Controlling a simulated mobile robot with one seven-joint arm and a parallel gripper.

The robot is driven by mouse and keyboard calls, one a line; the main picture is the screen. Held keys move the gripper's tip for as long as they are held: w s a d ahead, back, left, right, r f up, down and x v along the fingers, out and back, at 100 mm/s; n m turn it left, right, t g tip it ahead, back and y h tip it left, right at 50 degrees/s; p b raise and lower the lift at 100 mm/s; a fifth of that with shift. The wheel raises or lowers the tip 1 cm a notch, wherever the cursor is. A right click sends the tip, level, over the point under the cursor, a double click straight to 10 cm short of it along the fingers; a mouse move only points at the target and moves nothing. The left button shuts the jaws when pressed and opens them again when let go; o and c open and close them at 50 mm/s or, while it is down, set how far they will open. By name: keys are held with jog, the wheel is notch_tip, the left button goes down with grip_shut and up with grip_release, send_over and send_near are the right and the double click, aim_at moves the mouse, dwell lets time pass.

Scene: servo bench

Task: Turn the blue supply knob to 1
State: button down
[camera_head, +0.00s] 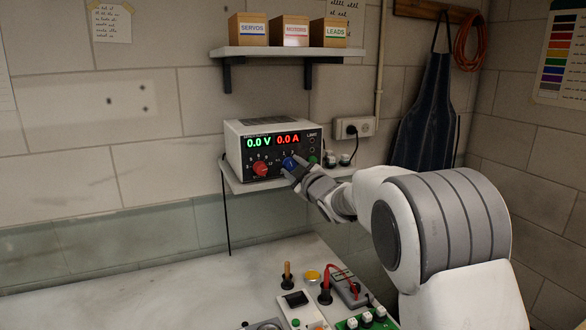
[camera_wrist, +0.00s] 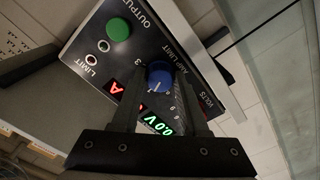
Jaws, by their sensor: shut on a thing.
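The power supply (camera_head: 233,148) stands on a wall shelf and reads 0.0 V in green and 0.0 A in red. Its blue knob (camera_head: 289,163) is on the lower right of the front panel, and my gripper (camera_head: 294,170) reaches it from the right. In the wrist view the blue knob (camera_wrist: 160,72) sits between the two fingers of my gripper (camera_wrist: 159,80), which is shut on it. A pale pointer mark shows on the knob, with a 3 printed beside it. The fingers hide most of the scale, so I cannot read the exact setting.
A red knob (camera_head: 260,169) is left of the blue one, and a green button (camera_wrist: 118,29) is close by on the panel. Small objects stand on the shelf to the right. The bench (camera_head: 150,290) below holds several devices at its front; its left part is clear.

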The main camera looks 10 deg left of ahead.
jog(key=c, duration=0.7)
grip_release()
jog(key=b+v, duration=0.3)
jog(key=v, duration=1.4)
jog(key=shift+s+d, duration=0.15)
